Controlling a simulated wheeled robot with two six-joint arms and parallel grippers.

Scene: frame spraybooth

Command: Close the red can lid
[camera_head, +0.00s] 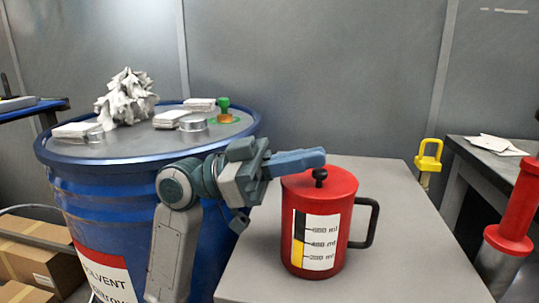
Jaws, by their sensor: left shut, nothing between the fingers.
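The red can (341,240) stands upright on the grey table, with a black handle on its right and a white label with millilitre marks. Its red lid (338,186) lies over the top, with a black knob (320,175) on it. I cannot tell whether the lid is fully seated. My left gripper (318,157) is shut and empty. Its blue fingers point right, and in the picture they are just above the knob and the lid's left part. I cannot tell whether they touch the lid. My right gripper is not in view.
A blue drum (75,200) at left bears crumpled white rags (126,97), small tins and white packs. The grey table (390,280) is bare around the can. A yellow padlock-like piece (429,155) and a red cylinder (517,205) stand at right.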

